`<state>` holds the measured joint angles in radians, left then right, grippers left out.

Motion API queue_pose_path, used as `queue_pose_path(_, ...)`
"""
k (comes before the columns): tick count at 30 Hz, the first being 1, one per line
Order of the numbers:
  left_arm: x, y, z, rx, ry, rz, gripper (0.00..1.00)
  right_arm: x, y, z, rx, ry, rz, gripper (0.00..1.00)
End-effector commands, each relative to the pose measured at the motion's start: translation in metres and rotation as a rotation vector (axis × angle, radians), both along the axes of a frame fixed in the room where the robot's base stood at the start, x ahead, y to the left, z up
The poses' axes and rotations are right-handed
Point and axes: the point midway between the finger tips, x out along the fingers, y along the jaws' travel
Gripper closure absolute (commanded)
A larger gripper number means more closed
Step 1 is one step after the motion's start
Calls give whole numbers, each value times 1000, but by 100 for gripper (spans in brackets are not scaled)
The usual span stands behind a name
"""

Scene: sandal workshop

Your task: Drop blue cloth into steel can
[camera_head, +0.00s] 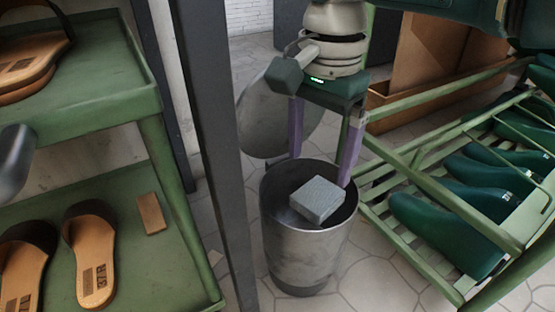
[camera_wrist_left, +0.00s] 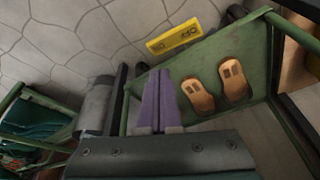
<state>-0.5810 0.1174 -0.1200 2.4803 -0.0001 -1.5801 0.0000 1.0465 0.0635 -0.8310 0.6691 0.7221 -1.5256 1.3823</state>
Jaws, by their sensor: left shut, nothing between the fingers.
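The steel can (camera_head: 305,252) stands on the tiled floor in the middle of the head view, with its round lid (camera_head: 262,128) tilted up behind it. A folded blue-grey cloth (camera_head: 317,199) shows within the can's mouth, tilted, below the fingertips. I cannot tell whether it rests on anything. My right gripper (camera_head: 321,172) points down over the can. Its purple fingers are spread wide, with the cloth apart from them. My left gripper (camera_wrist_left: 160,80) shows in the left wrist view with its purple fingers together and empty.
A green rack (camera_head: 420,240) with dark green shoe lasts (camera_head: 440,233) stands close on the can's right. A yellow sign (camera_wrist_left: 174,36) shows in the left wrist view.

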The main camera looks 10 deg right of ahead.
Motion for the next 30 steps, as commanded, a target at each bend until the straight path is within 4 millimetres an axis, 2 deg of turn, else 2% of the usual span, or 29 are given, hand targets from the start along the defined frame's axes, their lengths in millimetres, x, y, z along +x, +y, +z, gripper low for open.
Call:
queue_pose_path(11,0,-1,5,-3,-1,2,100,0,0,5,1,1,0,0)
queue_pose_path(14,0,-1,17,-3,0,2,100,0,1,18,1,0,1,0)
queue_pose_path(24,0,1,75,4,-1,-3,100,-1,0,80,1,1,1,0)
queue_pose_path(30,0,2,90,8,-1,-5,100,-1,0,98,0,1,1,0)
